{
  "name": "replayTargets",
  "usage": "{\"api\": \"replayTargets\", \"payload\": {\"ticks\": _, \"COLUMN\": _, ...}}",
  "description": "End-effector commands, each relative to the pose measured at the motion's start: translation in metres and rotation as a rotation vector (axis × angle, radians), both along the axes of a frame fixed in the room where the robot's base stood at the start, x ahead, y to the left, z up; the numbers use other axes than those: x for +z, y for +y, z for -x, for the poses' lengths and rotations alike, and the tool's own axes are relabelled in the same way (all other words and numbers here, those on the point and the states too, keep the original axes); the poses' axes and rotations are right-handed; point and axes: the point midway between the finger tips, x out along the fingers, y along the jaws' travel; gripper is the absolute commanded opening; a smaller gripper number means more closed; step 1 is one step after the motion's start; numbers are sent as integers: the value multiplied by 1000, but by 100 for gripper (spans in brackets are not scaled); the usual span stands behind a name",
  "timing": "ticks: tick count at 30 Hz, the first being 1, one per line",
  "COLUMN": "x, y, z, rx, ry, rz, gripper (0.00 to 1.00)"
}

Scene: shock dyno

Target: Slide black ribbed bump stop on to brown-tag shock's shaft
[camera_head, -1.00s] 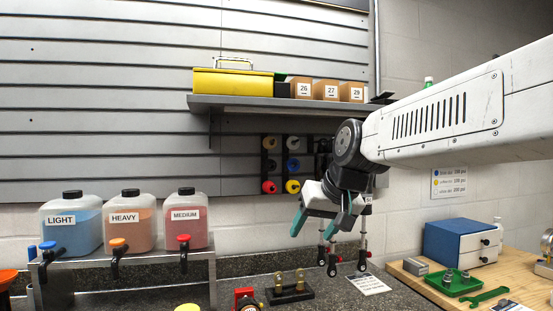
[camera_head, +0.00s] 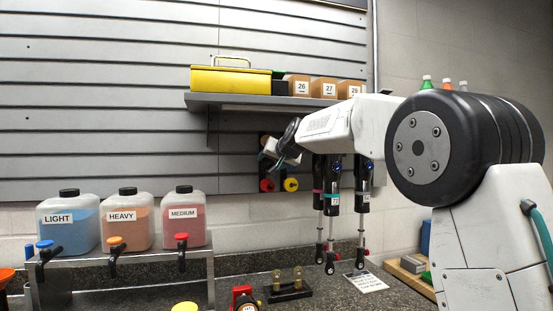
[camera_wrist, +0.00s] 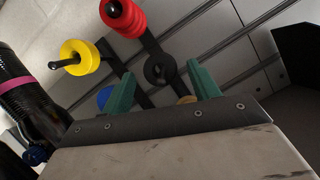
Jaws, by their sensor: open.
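The black bump stop (camera_wrist: 149,70) hangs on a wall rack and shows in the wrist view between and beyond my gripper's teal fingers. My gripper (camera_wrist: 162,76) is open and empty, with its fingers apart and pointing at the rack. In the head view my gripper (camera_head: 270,152) is up at the rack, partly covered by my own wrist, and the black bump stop is hidden there. Several black shocks (camera_head: 333,196) hang shaft-down right of the rack. One has a pink band (camera_wrist: 27,82) in the wrist view. I cannot make out a brown tag.
Red (camera_wrist: 124,15), yellow (camera_wrist: 78,58), blue (camera_wrist: 104,98) and tan (camera_wrist: 187,100) bump stops hang around the black one. A shelf (camera_head: 235,103) with a yellow toolbox (camera_head: 230,80) is above. Fluid jugs (camera_head: 128,222) stand at left. A small stand (camera_head: 288,290) sits on the counter below.

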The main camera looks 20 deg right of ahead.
Motion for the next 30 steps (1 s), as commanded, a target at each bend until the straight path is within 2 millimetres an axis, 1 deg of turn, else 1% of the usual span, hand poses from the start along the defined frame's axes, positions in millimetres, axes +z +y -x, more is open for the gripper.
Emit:
{"api": "replayTargets", "payload": {"ticks": 1, "x": -3, "y": 1, "z": -7, "rx": 0, "ry": 1, "rz": 0, "gripper": 61}}
{"api": "replayTargets", "payload": {"ticks": 3, "x": -5, "y": 2, "z": -13, "rx": 1, "ry": 1, "rz": 1, "gripper": 61}}
{"api": "replayTargets", "payload": {"ticks": 6, "x": -7, "y": 3, "z": -19, "rx": 0, "ry": 0, "rz": 1, "gripper": 61}}
{"api": "replayTargets", "payload": {"ticks": 15, "x": -8, "y": 4, "z": -21, "rx": 0, "ry": 0, "rz": 1, "gripper": 61}}
{"api": "replayTargets", "payload": {"ticks": 16, "x": -8, "y": 4, "z": -21, "rx": 0, "ry": 0, "rz": 1, "gripper": 58}}
{"api": "replayTargets", "payload": {"ticks": 17, "x": -8, "y": 4, "z": -21, "rx": 0, "ry": 0, "rz": 1, "gripper": 49}}
{"api": "replayTargets", "payload": {"ticks": 18, "x": -8, "y": 4, "z": -21, "rx": 0, "ry": 0, "rz": 1, "gripper": 38}}
{"api": "replayTargets", "payload": {"ticks": 21, "x": -8, "y": 4, "z": -21, "rx": 1, "ry": 1, "rz": 1, "gripper": 14}}
{"api": "replayTargets", "payload": {"ticks": 23, "x": -8, "y": 4, "z": -21, "rx": 1, "ry": 1, "rz": 1, "gripper": 13}}
{"api": "replayTargets", "payload": {"ticks": 24, "x": -8, "y": 4, "z": -21, "rx": 1, "ry": 1, "rz": 1, "gripper": 23}}
{"api": "replayTargets", "payload": {"ticks": 26, "x": -8, "y": 3, "z": -21, "rx": 1, "ry": 1, "rz": 1, "gripper": 7}}
{"api": "replayTargets", "payload": {"ticks": 27, "x": -8, "y": 3, "z": -21, "rx": 1, "ry": 1, "rz": 1, "gripper": 0}}
{"api": "replayTargets", "payload": {"ticks": 30, "x": -8, "y": 4, "z": -20, "rx": 0, "ry": 0, "rz": 1, "gripper": 0}}
